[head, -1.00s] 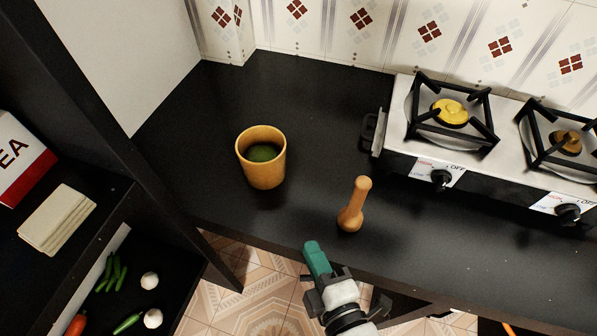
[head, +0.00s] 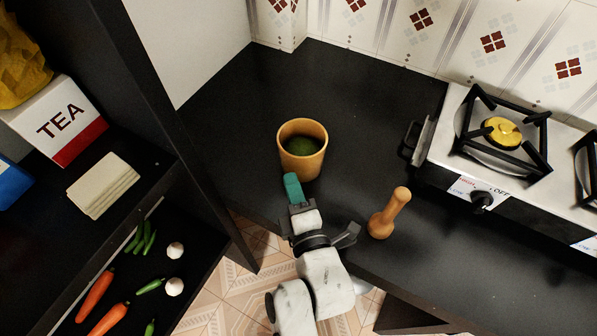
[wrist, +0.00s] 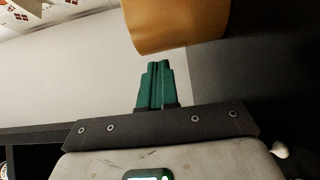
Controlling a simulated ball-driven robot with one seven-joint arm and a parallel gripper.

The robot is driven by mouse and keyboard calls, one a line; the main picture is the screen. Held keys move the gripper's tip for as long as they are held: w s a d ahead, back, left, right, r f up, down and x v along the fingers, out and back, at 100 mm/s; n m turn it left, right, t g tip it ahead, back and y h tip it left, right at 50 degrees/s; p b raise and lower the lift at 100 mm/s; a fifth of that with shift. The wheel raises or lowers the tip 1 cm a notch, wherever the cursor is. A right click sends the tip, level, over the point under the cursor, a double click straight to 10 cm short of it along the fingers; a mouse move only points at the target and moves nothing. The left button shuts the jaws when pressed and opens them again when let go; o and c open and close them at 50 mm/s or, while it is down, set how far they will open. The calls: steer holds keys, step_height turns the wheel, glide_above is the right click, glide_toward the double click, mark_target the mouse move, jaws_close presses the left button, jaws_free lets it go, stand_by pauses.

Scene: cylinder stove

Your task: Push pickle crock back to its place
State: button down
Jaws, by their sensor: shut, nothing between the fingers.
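The pickle crock (head: 302,160) is a tan, open-topped pot with dark green contents. It stands upright on the black counter, left of the stove. My gripper (head: 291,180) is shut and empty, with its green fingertips just in front of the crock's lower left side in the head view. In the wrist view the shut green fingers (wrist: 155,75) point at the tan crock wall (wrist: 165,25), which fills the top middle. I cannot tell whether the fingertips touch the crock.
A wooden pestle (head: 388,214) stands on the counter right of my gripper. A gas stove (head: 480,165) stands further right. A dark shelf unit (head: 165,150) with a tea box (head: 68,125) and vegetables is at left. The counter behind the crock is clear to the wall.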

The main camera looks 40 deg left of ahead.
mark_target(304, 165)
steer(key=shift+w+a+f, duration=0.1)
steer(key=shift+w+a, duration=0.05)
steer(key=shift+w, duration=0.45)
steer(key=shift+w+a, duration=0.15)
steer(key=shift+w, duration=0.45)
steer(key=shift+w+b, duration=0.1)
steer(key=shift+b, duration=0.25)
steer(key=shift+w+a+f+b, duration=0.2)
steer(key=shift+w+b, duration=0.35)
steer(key=shift+b, duration=0.45)
steer(key=shift+w+a+f+b, duration=0.15)
steer(key=shift+w+b, duration=0.65)
steer(key=shift+b, duration=0.45)
steer(key=w+b, duration=0.2)
steer(key=b, duration=0.1)
steer(key=w+a+b, duration=0.1)
steer(key=w+b, duration=0.2)
steer(key=shift+w+a+b, duration=0.15)
steer(key=shift+b, duration=0.25)
steer(key=shift+w+a+r+b, duration=0.15)
steer(key=shift+w+r+b, duration=0.05)
steer(key=shift+w+b, duration=0.45)
steer(key=shift+w+r, duration=0.15)
